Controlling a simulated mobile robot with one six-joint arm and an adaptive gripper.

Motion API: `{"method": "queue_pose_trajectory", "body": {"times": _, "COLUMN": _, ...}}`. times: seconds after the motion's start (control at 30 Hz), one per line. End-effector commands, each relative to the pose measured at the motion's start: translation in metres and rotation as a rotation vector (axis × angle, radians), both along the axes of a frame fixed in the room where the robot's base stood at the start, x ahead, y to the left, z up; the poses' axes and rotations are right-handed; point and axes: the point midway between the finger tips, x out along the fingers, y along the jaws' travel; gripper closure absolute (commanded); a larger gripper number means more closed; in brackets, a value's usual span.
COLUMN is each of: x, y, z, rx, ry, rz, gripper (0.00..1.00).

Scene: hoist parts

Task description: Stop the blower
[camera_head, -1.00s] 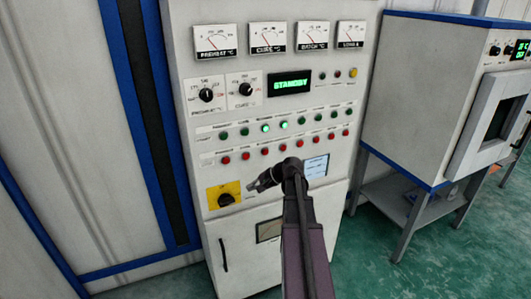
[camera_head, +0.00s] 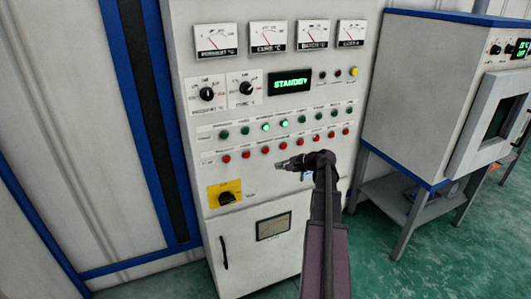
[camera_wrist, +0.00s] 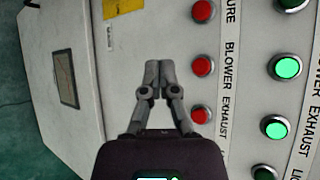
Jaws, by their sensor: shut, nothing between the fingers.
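The control cabinet shows a row of red buttons under a row of green ones. In the wrist view the red button beside the BLOWER label (camera_wrist: 230,67) is the middle one in view (camera_wrist: 203,66); it also shows in the head view (camera_head: 265,152). The green button level with it (camera_wrist: 288,67) is lit, and so is the green one level with EXHAUST (camera_wrist: 275,128). My gripper (camera_wrist: 159,66) is shut and empty, its tips level with the red blower button and a little apart from it in the picture. In the head view my gripper (camera_head: 279,166) is just below the red row.
The red exhaust button (camera_wrist: 201,114) is close beside the blower one. A yellow-plated rotary switch (camera_head: 227,197) is at lower left. The display (camera_head: 290,82) reads STANDBY. A bench oven (camera_head: 425,110) stands on the right. My arm hides part of the lower panel.

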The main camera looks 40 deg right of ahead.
Motion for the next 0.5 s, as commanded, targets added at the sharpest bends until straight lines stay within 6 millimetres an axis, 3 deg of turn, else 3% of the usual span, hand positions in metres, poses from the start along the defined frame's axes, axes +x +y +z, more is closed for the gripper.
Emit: {"method": "queue_pose_trajectory", "body": {"times": 0.5, "x": 0.036, "y": -0.010, "z": 0.000, "rx": 0.000, "ry": 0.000, "rz": -0.001, "gripper": 1.00}}
